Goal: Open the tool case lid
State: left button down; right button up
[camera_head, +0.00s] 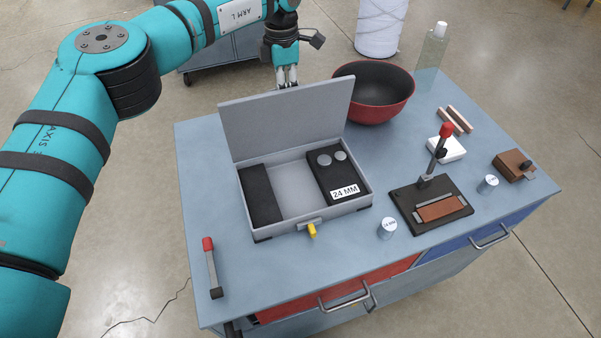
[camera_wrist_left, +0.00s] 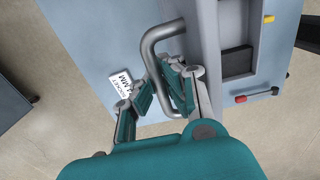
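The grey tool case (camera_head: 345,203) sits on the blue-grey bench with its lid (camera_head: 285,118) raised about upright along the back edge. Inside are a black block at the left, a bare grey middle, and a black insert labelled "24 MM" (camera_head: 338,178) with two round pieces. A yellow latch (camera_head: 312,231) is at the front. My left gripper (camera_head: 287,78) is behind the lid. In the left wrist view its fingers (camera_wrist_left: 165,88) are closed about the grey bar handle (camera_wrist_left: 151,52) on the lid's outer side. My right gripper is not in view.
A red-rimmed dark bowl (camera_head: 373,91) stands close right of the lid, with a clear bottle (camera_head: 433,47) beyond. A red-handled tool (camera_head: 212,268) lies front left. A black fixture (camera_head: 431,204) and small cylinders are at the right. The bench left of the case is clear.

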pick_arm(q)
jog(key=shift+w+a+f, duration=0.2)
jog(key=shift+w+a, duration=0.15)
jog(key=shift+w, duration=0.35)
jog(key=shift+w+a+f, duration=0.15)
jog(key=shift+w+a, duration=0.15)
jog(key=shift+w, duration=0.4)
